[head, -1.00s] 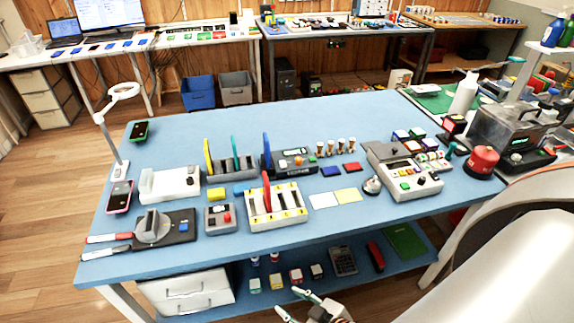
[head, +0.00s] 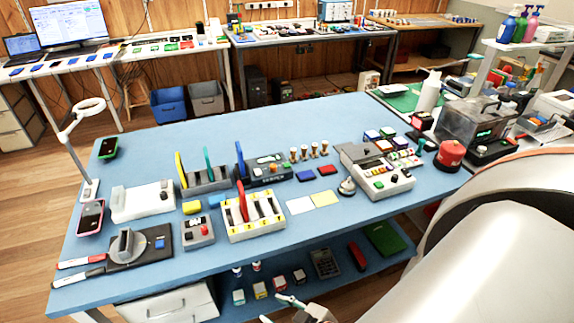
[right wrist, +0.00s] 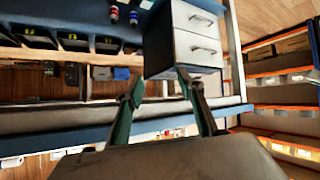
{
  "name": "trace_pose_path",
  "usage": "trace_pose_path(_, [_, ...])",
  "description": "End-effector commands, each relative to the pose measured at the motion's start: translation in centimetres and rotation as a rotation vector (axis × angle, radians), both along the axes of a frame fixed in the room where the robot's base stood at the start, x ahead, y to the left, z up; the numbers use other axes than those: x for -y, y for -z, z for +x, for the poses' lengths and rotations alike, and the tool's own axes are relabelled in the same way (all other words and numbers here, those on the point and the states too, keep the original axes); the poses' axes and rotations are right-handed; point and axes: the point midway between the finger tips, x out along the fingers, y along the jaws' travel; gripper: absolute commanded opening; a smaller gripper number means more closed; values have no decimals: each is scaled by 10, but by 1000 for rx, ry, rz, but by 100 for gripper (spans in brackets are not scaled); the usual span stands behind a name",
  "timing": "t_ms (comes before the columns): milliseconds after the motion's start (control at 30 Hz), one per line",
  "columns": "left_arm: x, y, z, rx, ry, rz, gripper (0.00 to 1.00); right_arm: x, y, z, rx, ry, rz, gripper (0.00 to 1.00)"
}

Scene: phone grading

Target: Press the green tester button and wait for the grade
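A grey-white console (head: 384,184) with several coloured buttons stands at the right of the blue table; a green button (head: 378,185) shows on its front. A dark grey device (head: 266,172) at the table's middle also has small buttons, too small to read. A phone in a pink case (head: 91,217) and one in a green case (head: 108,148) lie at the left. My right gripper (head: 278,308) is low in front of the table, apart from the console. The right wrist view shows its two fingers (right wrist: 160,78) spread with nothing between them. My left gripper is not in view.
The blue table (head: 240,129) has free room at its back. A lower shelf holds a calculator (head: 325,262) and small boxes.

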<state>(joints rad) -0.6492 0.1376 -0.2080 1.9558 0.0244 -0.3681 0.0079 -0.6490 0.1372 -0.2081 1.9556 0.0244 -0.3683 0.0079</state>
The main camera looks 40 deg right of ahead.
Motion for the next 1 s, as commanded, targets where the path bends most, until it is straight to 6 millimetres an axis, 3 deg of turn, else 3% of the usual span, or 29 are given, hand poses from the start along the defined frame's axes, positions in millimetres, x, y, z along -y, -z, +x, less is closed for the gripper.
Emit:
trace_pose_path(33, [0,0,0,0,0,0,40,0,0,0,0,0,0,26])
trace_pose_path(133, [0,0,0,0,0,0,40,0,0,0,0,0,0,0])
trace_pose_path(1000, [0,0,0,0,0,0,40,0,0,0,1,0,0,0])
